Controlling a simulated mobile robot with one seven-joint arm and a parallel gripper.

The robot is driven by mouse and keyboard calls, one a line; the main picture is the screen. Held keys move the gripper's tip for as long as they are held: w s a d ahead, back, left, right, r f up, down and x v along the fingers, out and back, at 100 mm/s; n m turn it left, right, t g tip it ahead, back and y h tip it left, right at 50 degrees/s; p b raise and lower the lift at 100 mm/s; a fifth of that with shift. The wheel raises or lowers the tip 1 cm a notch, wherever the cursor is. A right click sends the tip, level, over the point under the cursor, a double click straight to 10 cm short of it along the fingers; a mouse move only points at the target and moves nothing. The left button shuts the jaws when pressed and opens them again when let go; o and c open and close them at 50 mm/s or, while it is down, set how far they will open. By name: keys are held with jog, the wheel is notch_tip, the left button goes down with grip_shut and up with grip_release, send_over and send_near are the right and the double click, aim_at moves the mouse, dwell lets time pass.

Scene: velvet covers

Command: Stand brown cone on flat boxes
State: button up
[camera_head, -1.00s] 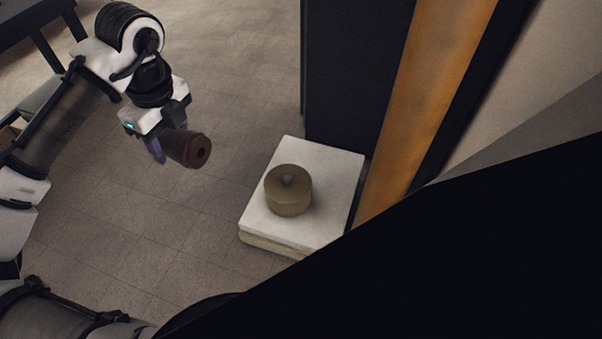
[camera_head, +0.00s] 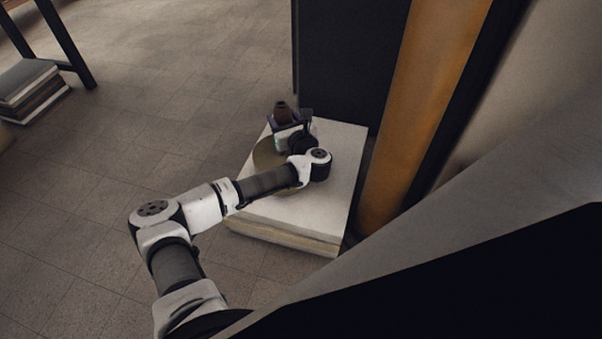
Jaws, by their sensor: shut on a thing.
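The brown cone (camera_head: 282,112) shows just beyond my gripper (camera_head: 281,124), near the far left corner of the flat boxes. My gripper is shut on the cone, and its fingers are mostly hidden behind the wrist. The cone looks upright, with its narrow end up; I cannot tell whether it touches the boxes. The flat boxes (camera_head: 338,185) are a low white-topped stack on the floor. My wrist and forearm cover part of their top.
An olive-brown round thing (camera_head: 264,153) sits on the flat boxes, partly hidden by my arm. A dark panel (camera_head: 345,60) and an orange-brown post (camera_head: 420,110) stand close behind and right. Stacked books (camera_head: 32,92) lie at the far left. Floor on the left is clear.

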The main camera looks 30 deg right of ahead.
jog(key=s+d+f+m+h+b, duration=0.4)
jog(key=s+d+f+h, duration=0.2)
jog(key=s+d+f, duration=0.25)
jog(key=shift+w+d+f+b, duration=0.15)
jog(key=shift+f+b, duration=1)
jog(key=shift+f, duration=1.95)
jog(key=shift+d+f+b, duration=0.1)
jog(key=shift+f+b, duration=1.05)
jog(key=shift+f, duration=2)
jog(key=shift+w+d+f+b, duration=0.15)
jog(key=shift+f+b, duration=1)
jog(key=shift+f, duration=1.95)
jog(key=shift+s, duration=0.1)
jog(key=shift+f, duration=0.2)
jog(key=o, duration=1.1)
jog(key=shift+r, duration=0.1)
jog(key=shift+s+r, duration=0.1)
jog(key=shift+r, duration=0.05)
jog(key=p+v, duration=0.4)
jog(key=v, duration=0.8)
